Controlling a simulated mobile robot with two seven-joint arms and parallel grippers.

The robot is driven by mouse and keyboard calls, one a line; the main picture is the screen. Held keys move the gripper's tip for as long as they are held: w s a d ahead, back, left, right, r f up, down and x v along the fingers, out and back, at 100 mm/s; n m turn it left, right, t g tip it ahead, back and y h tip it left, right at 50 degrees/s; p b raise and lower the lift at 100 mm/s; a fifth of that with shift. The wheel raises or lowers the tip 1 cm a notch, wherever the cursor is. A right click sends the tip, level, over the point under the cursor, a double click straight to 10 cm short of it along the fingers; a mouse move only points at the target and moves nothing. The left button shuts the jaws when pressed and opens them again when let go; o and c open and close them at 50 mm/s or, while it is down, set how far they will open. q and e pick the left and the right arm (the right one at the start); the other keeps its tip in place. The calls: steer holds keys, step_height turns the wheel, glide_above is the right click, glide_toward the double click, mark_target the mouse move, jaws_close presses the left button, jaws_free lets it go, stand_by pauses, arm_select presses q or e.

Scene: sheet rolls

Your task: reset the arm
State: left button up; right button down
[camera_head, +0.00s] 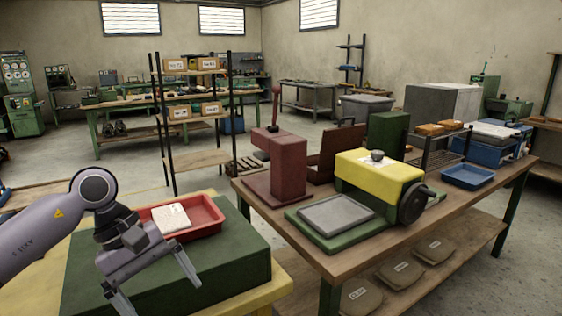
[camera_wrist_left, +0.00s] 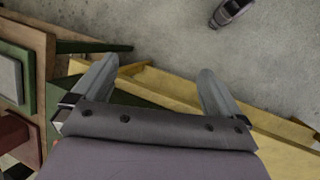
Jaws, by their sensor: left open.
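My left gripper (camera_head: 158,290) is at the lower left of the head view, on the arm coming in from the left. Its two fingers are spread apart with nothing between them, pointing down in front of a dark green block (camera_head: 235,262). It also shows in the left wrist view (camera_wrist_left: 154,78), with the fingers apart over a yellow table edge and the grey floor. A red tray (camera_head: 212,232) holding a white, speckled slab (camera_head: 171,217) stands on the green block, just behind the gripper and partly hidden by it. My right gripper is not in view.
A wooden bench (camera_head: 292,233) to the right carries a dark red press (camera_head: 277,165), a yellow roller machine (camera_head: 380,179) with a grey plate (camera_head: 336,215), and a blue tray (camera_head: 468,176). A shelf rack (camera_head: 194,158) stands behind. Floor shows between the tables.

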arm_select(q)
steer(key=s+d+n+t+h, duration=0.1)
steer(key=s+d+n+h, duration=0.2)
steer(key=d+n+h, duration=0.5)
steer(key=s+d+n+t+h, duration=0.1)
steer(key=s+d+n+h, duration=0.1)
steer(key=d+n+h, duration=0.55)
steer(key=w+a+f+n+t+y, duration=0.1)
steer(key=a+f+n+t+y, duration=0.4)
steer(key=n, duration=0.6)
steer(key=a+f+n+t+y, duration=0.1)
steer(key=f+n+t+y, duration=0.2)
steer(key=n+t, duration=0.55)
steer(key=w+a+f+n+t+y, duration=0.1)
steer(key=a+f+n+t+y, duration=0.3)
steer(key=n, duration=0.9)
steer(key=s+a+f+n+g+y, duration=0.3)
steer(key=s+f+n, duration=0.4)
steer(key=f, duration=0.2)
steer(key=s+a+f+n+g+y, duration=0.3)
steer(key=s+a+f+n+g, duration=0.1)
steer(key=s+f+n, duration=0.3)
step_height(320, 180, down, 2)
steer(key=shift+f, duration=0.1)
steer(key=shift+g, duration=0.25)
